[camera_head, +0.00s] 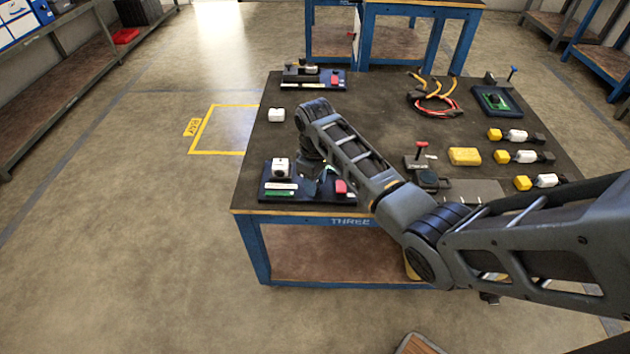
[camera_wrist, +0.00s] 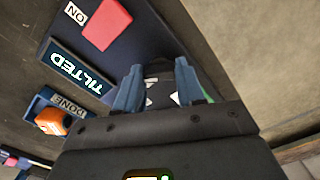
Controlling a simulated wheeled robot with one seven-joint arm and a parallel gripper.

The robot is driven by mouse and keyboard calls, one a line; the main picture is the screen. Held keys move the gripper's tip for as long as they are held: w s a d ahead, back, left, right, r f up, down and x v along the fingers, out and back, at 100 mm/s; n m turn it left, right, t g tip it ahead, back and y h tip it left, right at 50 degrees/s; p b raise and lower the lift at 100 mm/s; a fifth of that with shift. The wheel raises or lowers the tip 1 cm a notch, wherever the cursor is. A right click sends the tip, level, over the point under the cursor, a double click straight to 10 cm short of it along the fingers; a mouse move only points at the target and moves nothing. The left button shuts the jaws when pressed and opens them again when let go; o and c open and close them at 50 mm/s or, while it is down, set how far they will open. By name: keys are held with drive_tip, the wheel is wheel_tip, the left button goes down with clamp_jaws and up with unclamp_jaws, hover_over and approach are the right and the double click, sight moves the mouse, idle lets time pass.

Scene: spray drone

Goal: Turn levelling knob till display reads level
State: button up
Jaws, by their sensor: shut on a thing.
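My gripper (camera_wrist: 158,88) is shut on a dark round knob (camera_wrist: 158,80) with white marks, seen between its two blue fingers in the wrist view. The knob's lower part is hidden by the gripper body. The display (camera_wrist: 77,66) beside it reads "TILTED" in pale letters. In the head view my gripper reaches down over the dark levelling board (camera_head: 308,197) at the table's front left corner. My arm hides the knob there.
A red block (camera_wrist: 107,24) and an orange piece by a "DONE" label (camera_wrist: 70,103) sit near the display. A white block (camera_head: 282,167) stands on the board. Another board (camera_head: 313,85) is at the table's back. Yellow-and-white parts (camera_head: 515,156) lie right.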

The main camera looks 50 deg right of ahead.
drive_tip(key=shift+c, duration=0.8)
drive_tip(key=shift+r+m+p, duration=0.1)
drive_tip(key=shift+m+p, duration=0.7)
drive_tip(key=shift+m, duration=0.1)
drive_tip(key=shift+m+p, duration=1.05)
drive_tip(key=shift+m, duration=0.85)
drive_tip(key=shift+w, duration=0.1)
drive_tip(key=o, duration=1)
drive_tip(key=shift+o, duration=0.2)
